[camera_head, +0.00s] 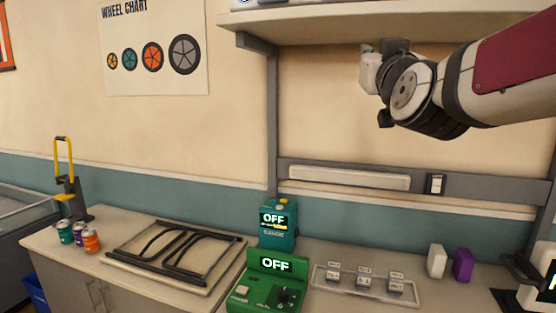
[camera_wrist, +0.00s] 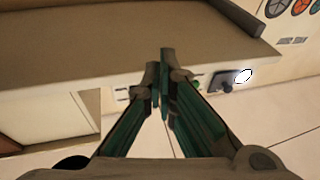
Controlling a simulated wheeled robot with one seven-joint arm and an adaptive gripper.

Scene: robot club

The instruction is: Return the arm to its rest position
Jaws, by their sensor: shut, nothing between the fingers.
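My arm (camera_head: 500,75) reaches in from the upper right of the head view, raised above the bench. Its dark wrist end (camera_head: 412,95) hangs below the wall shelf, well clear of the bench top. The gripper's fingers cannot be made out in the head view. In the wrist view my gripper (camera_wrist: 160,75) has its two green-and-grey fingers drawn together at the tips, with nothing between them.
The shelf (camera_head: 400,25) is close above my wrist. On the bench (camera_head: 70,245) stand a green device (camera_head: 262,288) and a teal device (camera_head: 279,228), both reading OFF, a frame tray (camera_head: 172,255), small cans (camera_head: 91,241) and a purple block (camera_head: 463,265). Air above the bench's left side is free.

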